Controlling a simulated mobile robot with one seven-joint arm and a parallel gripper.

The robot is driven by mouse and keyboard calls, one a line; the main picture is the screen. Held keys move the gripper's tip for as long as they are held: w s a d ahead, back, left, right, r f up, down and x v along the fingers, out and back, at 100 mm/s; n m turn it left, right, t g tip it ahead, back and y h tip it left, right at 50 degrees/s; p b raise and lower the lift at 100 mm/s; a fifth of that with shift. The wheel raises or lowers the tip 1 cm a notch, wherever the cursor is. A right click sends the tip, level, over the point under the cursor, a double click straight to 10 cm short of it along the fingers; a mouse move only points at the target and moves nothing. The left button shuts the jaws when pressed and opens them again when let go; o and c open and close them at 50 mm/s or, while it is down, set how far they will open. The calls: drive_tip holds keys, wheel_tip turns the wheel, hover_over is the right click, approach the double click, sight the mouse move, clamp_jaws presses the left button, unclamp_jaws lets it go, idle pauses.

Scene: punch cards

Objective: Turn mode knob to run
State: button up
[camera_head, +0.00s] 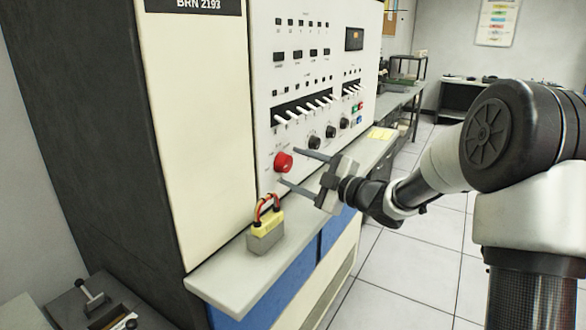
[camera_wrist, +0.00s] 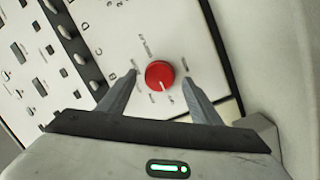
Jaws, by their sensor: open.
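A round red knob (camera_head: 283,162) with a light pointer line sits low on the cream control panel (camera_head: 262,110). It also shows in the wrist view (camera_wrist: 159,75), with small printed labels around it that are too blurred to read. My gripper (camera_head: 288,168) is open in front of the panel, its two fingers pointing at the knob. In the wrist view my gripper (camera_wrist: 160,80) has one finger on each side of the knob, with gaps between. Whether the fingertips reach the knob's depth I cannot tell.
Black knobs (camera_head: 315,142) and a row of white switches (camera_head: 302,110) are right of and above the red knob. A grey and yellow block with a red handle (camera_head: 265,232) stands on the ledge (camera_head: 215,284) below. The floor to the right is clear.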

drive_tip(key=shift+x, duration=0.8)
drive_tip(key=c, duration=1.1)
drive_tip(key=shift+o, duration=0.2)
drive_tip(key=shift+r, duration=0.1)
drive_tip(key=shift+p, duration=0.35)
